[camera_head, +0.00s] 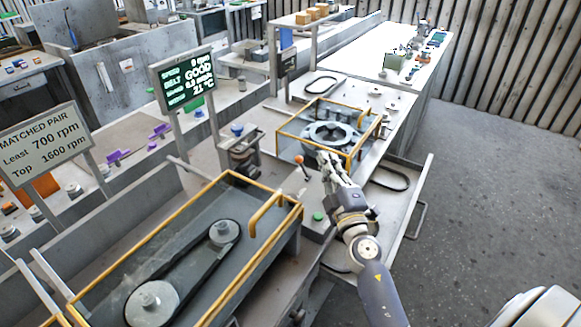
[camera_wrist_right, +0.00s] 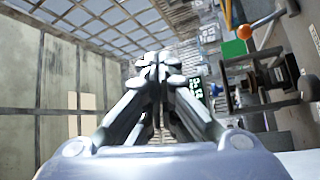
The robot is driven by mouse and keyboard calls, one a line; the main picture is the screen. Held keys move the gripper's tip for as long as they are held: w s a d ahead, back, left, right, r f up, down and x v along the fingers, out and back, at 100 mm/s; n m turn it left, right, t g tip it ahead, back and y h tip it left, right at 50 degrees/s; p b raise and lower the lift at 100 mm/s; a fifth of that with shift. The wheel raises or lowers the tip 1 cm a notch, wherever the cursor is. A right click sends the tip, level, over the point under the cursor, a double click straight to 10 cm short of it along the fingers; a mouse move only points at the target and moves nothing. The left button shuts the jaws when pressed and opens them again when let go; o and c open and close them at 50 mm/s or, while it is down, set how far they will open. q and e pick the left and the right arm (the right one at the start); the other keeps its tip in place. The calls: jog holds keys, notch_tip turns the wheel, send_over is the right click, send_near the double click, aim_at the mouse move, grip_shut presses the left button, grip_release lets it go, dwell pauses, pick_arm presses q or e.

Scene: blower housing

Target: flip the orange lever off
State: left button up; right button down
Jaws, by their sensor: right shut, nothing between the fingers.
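The lever (camera_head: 299,160) has an orange ball on a thin grey stem. It stands on the grey panel between the belt guard and the yellow-framed blower box, with its ball tilted toward the upper left in the head view. Its orange ball also shows at the upper right of the right wrist view (camera_wrist_right: 244,31). My right gripper (camera_head: 326,160) is to the right of the lever, apart from it. Its fingers are shut together and empty, which also shows in the wrist view (camera_wrist_right: 160,68). My left gripper is out of view.
A green button (camera_head: 318,216) sits on the panel below the lever. The yellow-framed clear box (camera_head: 293,143) stands behind my right gripper. A yellow-edged belt guard (camera_head: 268,212) is at the lower left. A lit display (camera_head: 184,80) reads GOOD. Grey floor is open at right.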

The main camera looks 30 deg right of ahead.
aim_at(303, 168)
jog(key=w+f+n+g+y, duration=0.1)
jog(key=f+n+y, duration=0.1)
jog(key=f, duration=0.1)
jog(key=w+a+f+n+g+y, duration=0.1)
jog(key=w+f+n+y, duration=0.1)
jog(key=f+n, duration=0.1)
jog(key=w+a+f+n+g+y, duration=0.1)
jog(key=w+f+n+g, duration=0.1)
jog(key=f+n, duration=0.1)
jog(key=shift+a+f+y, duration=0.2)
jog(key=shift+f+y, duration=0.05)
jog(key=shift+y, duration=0.15)
jog(key=shift+w, duration=0.6)
jog(key=w, duration=0.3)
jog(key=w+f, duration=0.1)
jog(key=w, duration=0.4)
jog(key=shift+w+a+f, duration=0.25)
jog(key=shift+w+a, duration=0.05)
jog(key=shift+s+b, duration=0.15)
jog(key=shift+b, duration=0.45)
jog(key=shift+d+t, duration=0.1)
jog(key=shift+t, duration=0.2)
